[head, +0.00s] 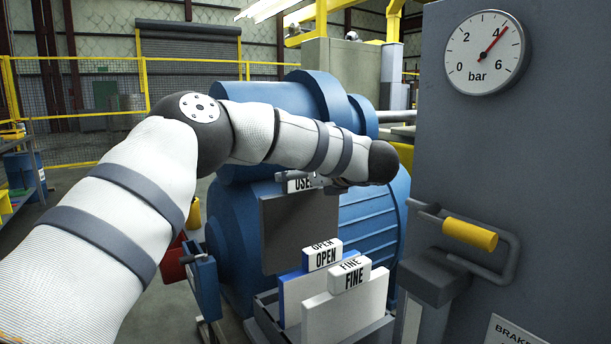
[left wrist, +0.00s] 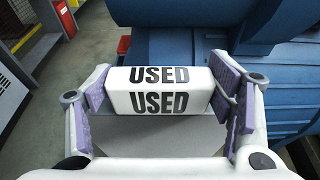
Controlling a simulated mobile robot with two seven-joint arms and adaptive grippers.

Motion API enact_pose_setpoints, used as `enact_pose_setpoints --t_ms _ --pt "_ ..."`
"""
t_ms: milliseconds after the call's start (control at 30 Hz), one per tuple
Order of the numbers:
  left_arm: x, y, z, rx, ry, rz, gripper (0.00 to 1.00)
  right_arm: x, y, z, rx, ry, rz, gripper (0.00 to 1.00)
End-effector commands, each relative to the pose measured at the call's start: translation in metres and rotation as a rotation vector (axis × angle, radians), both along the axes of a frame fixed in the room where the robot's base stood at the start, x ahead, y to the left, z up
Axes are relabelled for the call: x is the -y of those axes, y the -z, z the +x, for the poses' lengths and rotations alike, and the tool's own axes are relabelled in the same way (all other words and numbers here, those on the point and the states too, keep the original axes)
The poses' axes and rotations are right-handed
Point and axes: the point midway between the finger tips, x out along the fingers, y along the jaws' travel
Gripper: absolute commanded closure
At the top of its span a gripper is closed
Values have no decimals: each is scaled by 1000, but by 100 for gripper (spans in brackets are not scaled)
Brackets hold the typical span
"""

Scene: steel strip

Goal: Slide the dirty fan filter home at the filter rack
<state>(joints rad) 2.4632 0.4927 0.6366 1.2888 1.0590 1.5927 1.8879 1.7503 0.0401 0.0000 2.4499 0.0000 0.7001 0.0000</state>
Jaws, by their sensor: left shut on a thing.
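The dirty fan filter (head: 297,235) is a flat grey panel with a white block handle marked USED. It hangs upright from my left gripper (head: 318,182), in front of the blue machine. In the left wrist view the USED handle (left wrist: 158,92) sits between the purple pads of my left gripper (left wrist: 165,97), which is shut on it. The filter rack (head: 263,322) is a low grey frame at the bottom centre, below the filter. Its visible part holds a blue filter marked OPEN (head: 322,256) and a white filter marked FINE (head: 345,305). My right gripper is out of view.
A large blue machine (head: 370,215) stands close behind the rack. A grey cabinet (head: 560,170) with a pressure gauge (head: 487,52) and a yellow-gripped lever (head: 470,235) fills the right. A small blue vice-like part (head: 205,285) stands left of the rack.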

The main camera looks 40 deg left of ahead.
Motion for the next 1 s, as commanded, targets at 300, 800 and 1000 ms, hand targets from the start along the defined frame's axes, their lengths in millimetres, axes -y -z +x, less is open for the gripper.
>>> enact_pose_setpoints --t_ms 300,800,1000 --pt "1 -3 -1 6 0 0 61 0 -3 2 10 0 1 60" --pt "2 52 0 1 1 1 61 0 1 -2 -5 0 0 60" --pt "2 57 -1 5 1 1 61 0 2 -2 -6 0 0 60"
